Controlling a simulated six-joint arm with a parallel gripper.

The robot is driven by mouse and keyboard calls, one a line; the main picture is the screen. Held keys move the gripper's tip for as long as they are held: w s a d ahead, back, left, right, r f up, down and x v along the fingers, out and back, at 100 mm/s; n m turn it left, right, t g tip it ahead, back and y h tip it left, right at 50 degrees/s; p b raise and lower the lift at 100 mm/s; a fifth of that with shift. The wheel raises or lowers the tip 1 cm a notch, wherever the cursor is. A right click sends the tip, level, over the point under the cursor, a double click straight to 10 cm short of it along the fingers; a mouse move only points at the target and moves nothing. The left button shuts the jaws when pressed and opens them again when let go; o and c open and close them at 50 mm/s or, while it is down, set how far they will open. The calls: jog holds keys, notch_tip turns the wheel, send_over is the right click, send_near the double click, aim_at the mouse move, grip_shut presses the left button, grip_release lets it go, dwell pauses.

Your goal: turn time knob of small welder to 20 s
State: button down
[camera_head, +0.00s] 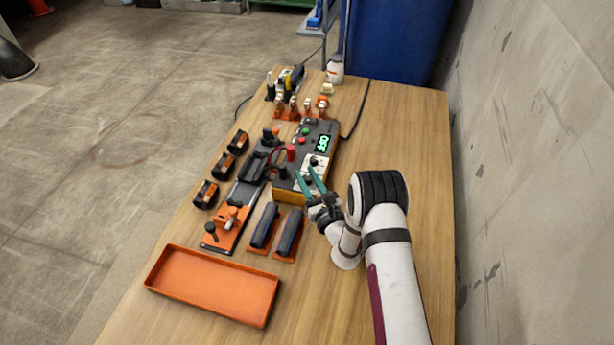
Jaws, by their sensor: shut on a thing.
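The small welder (327,128) is a dark box with an orange front edge, near the middle of the wooden table. It has a green lit display (322,143) that seems to read OFF, red and green buttons, and a pale panel with dark knobs. One dark knob (314,161) shows just beyond my fingertips. The knob's mark and the scale are too small to read.
An orange clamp fixture (221,238) with a dark rail stands left of the welder. Two dark blocks on orange bases (288,236) lie in front. An empty orange tray (214,285) is at the front. The table's right side is clear beside the wall.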

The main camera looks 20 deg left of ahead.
jog(key=shift+a+h, duration=0.1)
jog(key=shift+h, duration=0.2)
jog(key=shift+m+t+h, duration=0.5)
jog(key=shift+m, duration=0.1)
jog(key=shift+m+t+h, duration=0.8)
jog(key=shift+m+h, duration=0.2)
jog(key=shift+h, duration=0.5)
jog(key=c, duration=0.6)
grip_release()
jog(key=v, duration=1.6)
jog(key=shift+w, duration=0.1)
